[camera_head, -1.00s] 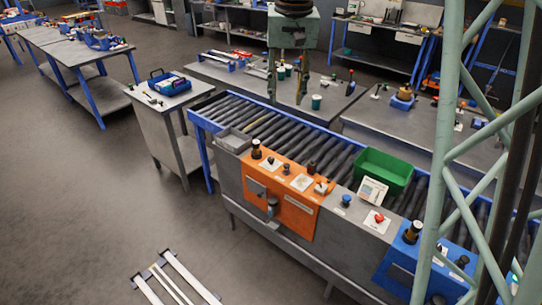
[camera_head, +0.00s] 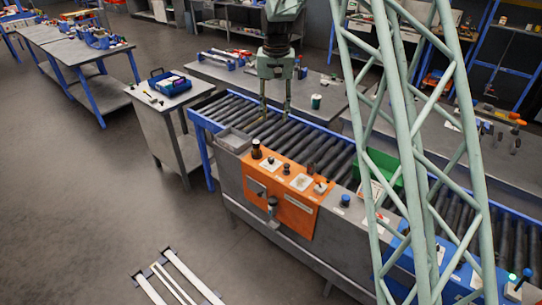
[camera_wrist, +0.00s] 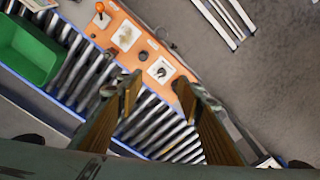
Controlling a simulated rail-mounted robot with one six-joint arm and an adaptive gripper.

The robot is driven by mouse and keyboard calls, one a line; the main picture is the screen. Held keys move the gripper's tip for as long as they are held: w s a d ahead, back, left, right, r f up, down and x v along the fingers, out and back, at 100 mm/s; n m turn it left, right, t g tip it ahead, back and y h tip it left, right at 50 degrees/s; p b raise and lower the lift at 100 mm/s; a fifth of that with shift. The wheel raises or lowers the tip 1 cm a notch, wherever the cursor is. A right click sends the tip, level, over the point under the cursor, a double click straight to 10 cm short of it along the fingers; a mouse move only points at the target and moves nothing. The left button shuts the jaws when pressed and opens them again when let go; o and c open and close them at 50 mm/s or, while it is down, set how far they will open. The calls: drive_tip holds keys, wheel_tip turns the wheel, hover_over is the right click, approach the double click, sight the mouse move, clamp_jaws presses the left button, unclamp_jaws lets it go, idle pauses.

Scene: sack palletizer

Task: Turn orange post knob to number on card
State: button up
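An orange panel (camera_head: 292,207) is set in the grey console along the roller conveyor. On its top are a black knob on a white plate (camera_head: 270,164), a plain black knob (camera_head: 286,169) and another white plate (camera_head: 302,182). In the wrist view, the white-plate knob (camera_wrist: 161,71) lies just beyond and between my fingertips. A white card (camera_head: 377,192) by the green bin is partly covered by my lattice column; its number is unreadable. My gripper (camera_head: 275,116) is open, empty and pointing down above the rollers, behind the panel.
A green bin (camera_head: 382,166) stands on the conveyor (camera_head: 318,150). A blue button (camera_head: 345,200) is right of the panel.

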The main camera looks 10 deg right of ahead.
hover_over(271, 158)
wheel_tip(271, 158, down, 13)
drive_tip(key=shift+s+m+g+p, duration=0.1)
drive_tip(key=shift+m+g+p, duration=0.2)
drive_tip(key=shift+p, duration=0.15)
drive_tip(key=shift+f, duration=0.25)
drive_tip(key=shift+f, duration=6.7)
drive_tip(key=c, duration=0.9)
